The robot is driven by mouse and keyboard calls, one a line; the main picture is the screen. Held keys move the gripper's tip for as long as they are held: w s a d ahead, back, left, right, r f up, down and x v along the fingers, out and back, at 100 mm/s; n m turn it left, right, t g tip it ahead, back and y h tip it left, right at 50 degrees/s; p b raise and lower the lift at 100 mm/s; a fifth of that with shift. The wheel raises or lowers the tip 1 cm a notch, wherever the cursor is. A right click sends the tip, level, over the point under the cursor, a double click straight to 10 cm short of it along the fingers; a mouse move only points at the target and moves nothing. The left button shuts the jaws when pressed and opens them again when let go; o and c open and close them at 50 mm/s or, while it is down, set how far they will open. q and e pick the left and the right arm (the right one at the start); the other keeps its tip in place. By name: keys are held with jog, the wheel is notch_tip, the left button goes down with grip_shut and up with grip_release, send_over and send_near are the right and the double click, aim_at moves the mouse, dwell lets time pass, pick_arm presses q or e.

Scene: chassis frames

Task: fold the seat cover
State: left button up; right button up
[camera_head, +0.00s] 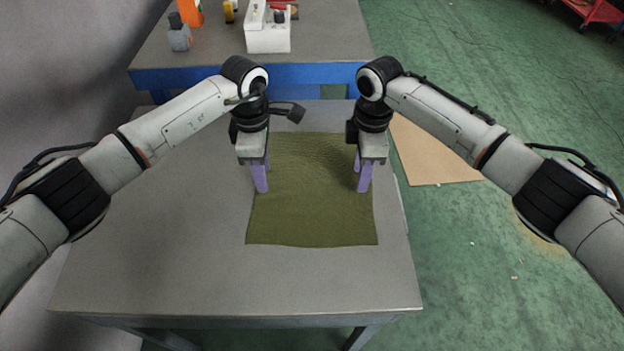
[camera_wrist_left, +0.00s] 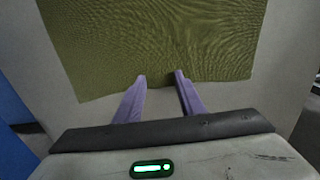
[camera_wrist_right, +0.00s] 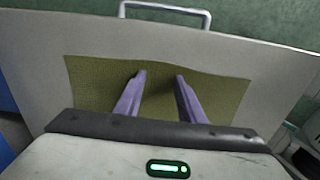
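The olive-green seat cover (camera_head: 312,215) lies spread flat on the grey table, with slight ripples toward its far part. My left gripper (camera_head: 262,191) is at the cover's left edge in the head view, its purple fingers pointing down. In the left wrist view its fingers (camera_wrist_left: 162,76) are apart with nothing between them, at the edge of the cover (camera_wrist_left: 150,40). My right gripper (camera_head: 363,190) is at the cover's right edge. In the right wrist view its fingers (camera_wrist_right: 160,74) are apart over the cover (camera_wrist_right: 215,90). Whether the fingertips touch the cloth is unclear.
The grey table (camera_head: 150,250) is bare left of and in front of the cover. A second table with a blue edge (camera_head: 310,74) stands behind, holding a white box (camera_head: 268,38) and several small items. A brown sheet (camera_head: 430,155) lies on the green floor at right.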

pick_arm(q)
jog(key=shift+c, duration=0.5)
pick_arm(e)
jog(key=shift+f, duration=0.1)
jog(key=shift+c, duration=0.5)
pick_arm(q)
jog(key=shift+f, duration=0.1)
grip_shut()
pick_arm(e)
jog(key=shift+s, duration=0.1)
grip_shut()
